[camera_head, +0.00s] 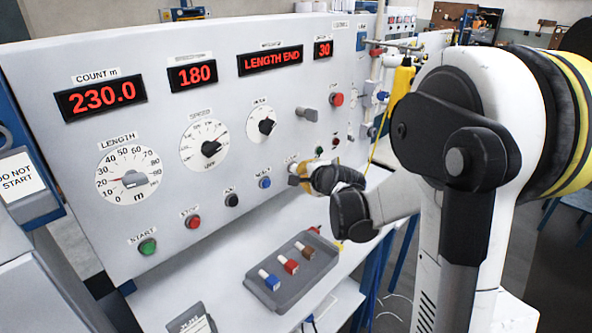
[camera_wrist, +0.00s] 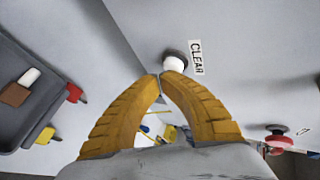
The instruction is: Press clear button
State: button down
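The clear button shows in the wrist view as a white cap (camera_wrist: 174,62) in a dark ring on the grey panel (camera_wrist: 235,50). The CLEAR label (camera_wrist: 196,57) is beside it. My gripper (camera_wrist: 161,76) has its yellow fingers brought together at the tips, with nothing seen held between them. The tips overlap the lower edge of the button in this view; I cannot tell if they touch it. In the head view my gripper (camera_head: 294,178) is close to the panel's lower row of controls, and its fingers hide most of the clear button.
A grey tray (camera_head: 265,291) with blue, red and brown pieces lies on the white table below. Neighbouring controls include a blue button (camera_head: 264,183), a red stop button (camera_head: 193,222) and a green start button (camera_head: 147,247). The displays read 230.0, 180, LENGTH END and 30.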

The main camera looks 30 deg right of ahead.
jog(key=shift+w+a, duration=0.15)
jog(key=shift+w, duration=0.3)
dwell(0.6)
dwell(0.4)
jog(key=shift+s+d, duration=0.3)
jog(key=shift+s, duration=0.55)
jog(key=s, duration=0.1)
jog(key=s+d, duration=0.1)
jog(key=s, duration=0.2)
jog(key=shift+s+d, duration=0.35)
